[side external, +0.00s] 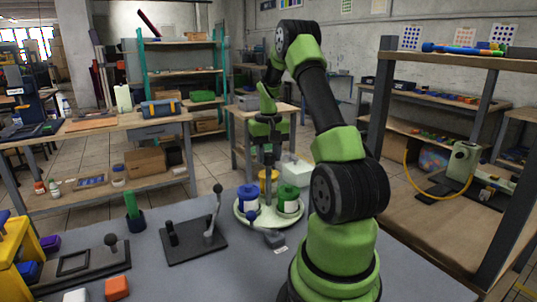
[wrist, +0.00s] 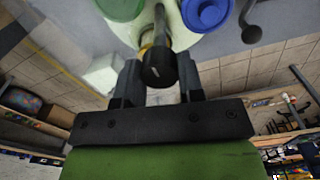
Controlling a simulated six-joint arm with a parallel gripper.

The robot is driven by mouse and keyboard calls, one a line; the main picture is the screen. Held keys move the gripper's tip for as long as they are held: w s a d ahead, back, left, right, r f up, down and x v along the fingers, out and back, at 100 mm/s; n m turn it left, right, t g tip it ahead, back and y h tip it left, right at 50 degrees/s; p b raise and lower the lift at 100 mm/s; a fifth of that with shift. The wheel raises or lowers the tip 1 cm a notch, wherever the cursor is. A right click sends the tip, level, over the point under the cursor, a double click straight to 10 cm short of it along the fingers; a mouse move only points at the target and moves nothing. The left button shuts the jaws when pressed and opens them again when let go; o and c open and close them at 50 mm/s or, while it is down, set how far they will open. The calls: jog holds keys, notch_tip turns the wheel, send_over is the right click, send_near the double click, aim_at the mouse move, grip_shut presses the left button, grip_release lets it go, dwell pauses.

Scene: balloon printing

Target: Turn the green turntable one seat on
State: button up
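The green turntable (side external: 240,212) is a pale green round disc on the grey bench in the side view. The disc also shows at the top of the wrist view (wrist: 180,33), with the green (wrist: 121,7) and blue (wrist: 207,12) tops. A grey post with a black knob (wrist: 158,68) rises from it. My gripper (wrist: 160,78) points down with a finger on each side of the knob. Contact with the knob cannot be made out.
A white box (side external: 297,172) is behind.

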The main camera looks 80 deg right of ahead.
grip_shut()
jog(key=shift+n, duration=5.8)
jog(key=shift+r+n, duration=0.1)
jog(key=shift+n, duration=6.1)
